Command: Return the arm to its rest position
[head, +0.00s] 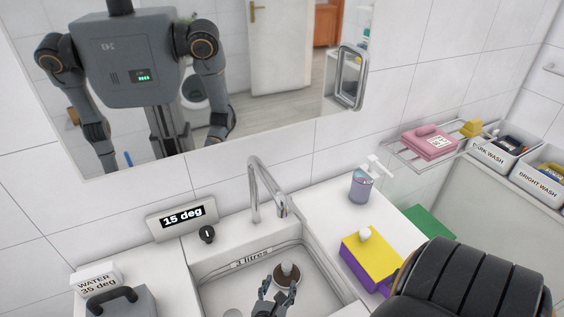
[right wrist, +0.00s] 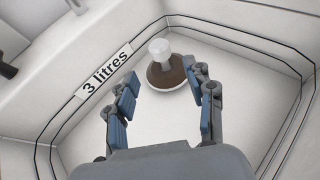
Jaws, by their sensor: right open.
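My right gripper (head: 277,296) is over the sink basin (head: 222,284), and in the right wrist view (right wrist: 167,92) its two blue-padded fingers are spread apart with nothing between them. A brown round plug with a pale knob (head: 287,273) sits in the basin just beyond the fingertips. It also shows in the right wrist view (right wrist: 166,73), apart from the fingers as far as I can tell. My right arm fills the lower right of the head view. My left gripper does not show directly.
A tap (head: 256,188) rises behind the basin. A grey handled container (head: 115,301) stands at the left. A mirror (head: 250,105) hangs behind, reflecting me.

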